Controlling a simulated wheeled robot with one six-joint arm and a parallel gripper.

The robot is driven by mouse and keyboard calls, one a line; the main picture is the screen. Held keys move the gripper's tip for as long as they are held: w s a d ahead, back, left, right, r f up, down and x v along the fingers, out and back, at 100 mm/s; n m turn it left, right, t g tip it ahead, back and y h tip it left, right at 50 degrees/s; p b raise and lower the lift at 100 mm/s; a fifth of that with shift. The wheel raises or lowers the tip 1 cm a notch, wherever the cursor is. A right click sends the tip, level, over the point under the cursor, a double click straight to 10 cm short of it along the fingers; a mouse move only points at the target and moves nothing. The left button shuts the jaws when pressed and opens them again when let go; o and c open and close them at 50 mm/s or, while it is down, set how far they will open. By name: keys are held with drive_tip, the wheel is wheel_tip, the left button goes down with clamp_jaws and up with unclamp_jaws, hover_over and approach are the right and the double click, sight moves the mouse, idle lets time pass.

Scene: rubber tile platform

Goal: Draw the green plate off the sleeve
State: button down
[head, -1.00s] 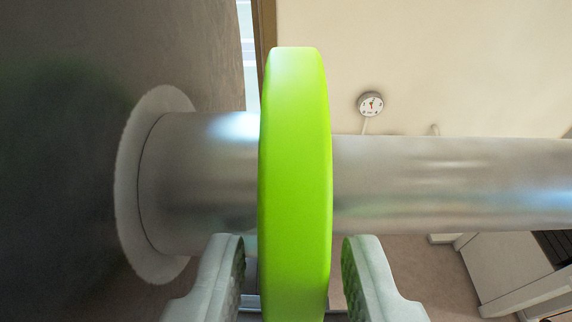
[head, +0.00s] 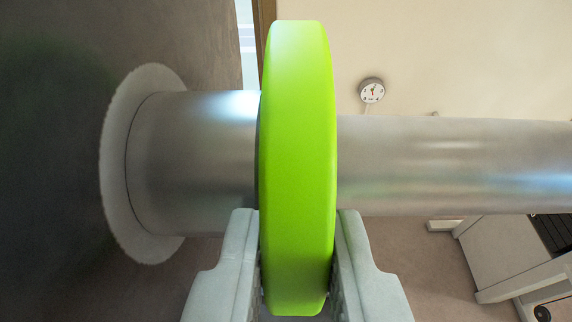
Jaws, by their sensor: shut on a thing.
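The green plate (head: 298,150) is seen edge-on in the head view, upright around the metal sleeve (head: 450,165). The sleeve runs level across the picture, with bare metal on both sides of the plate. Its left end meets a pale round collar (head: 118,180), and a gap lies between collar and plate. My gripper (head: 297,245) is shut on the lower part of the plate, one grey finger on each side of its rim. The sleeve's free right end is outside the picture.
A dark surface (head: 50,160) stands close on the left beside the collar. The sleeve right of the plate is clear. A wall clock (head: 371,90) and white furniture (head: 505,255) are far behind.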

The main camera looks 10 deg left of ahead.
drive_tip(key=shift+w+d, duration=0.25)
drive_tip(key=shift+d, duration=0.9)
drive_tip(key=shift+w+d, duration=0.2)
drive_tip(key=shift+d, duration=0.9)
drive_tip(key=shift+r, duration=0.15)
drive_tip(key=shift+w+d, duration=0.2)
drive_tip(key=shift+d, duration=0.6)
drive_tip(key=shift+w+d, duration=0.15)
drive_tip(key=shift+d, duration=0.65)
drive_tip(key=shift+w+d, duration=0.2)
drive_tip(key=shift+d, duration=0.6)
drive_tip(key=shift+d, duration=0.1)
drive_tip(key=shift+w+d, duration=0.2)
drive_tip(key=shift+d, duration=0.6)
drive_tip(key=shift+w+d, duration=0.15)
drive_tip(key=shift+d, duration=0.6)
drive_tip(key=shift+w+d, duration=0.2)
drive_tip(key=shift+d, duration=0.6)
drive_tip(key=shift+d, duration=0.15)
drive_tip(key=shift+w+d, duration=0.2)
drive_tip(key=shift+d, duration=0.55)
drive_tip(key=shift+w+d, duration=0.15)
drive_tip(key=shift+d, duration=0.65)
drive_tip(key=shift+w+d, duration=0.2)
drive_tip(key=shift+d, duration=0.55)
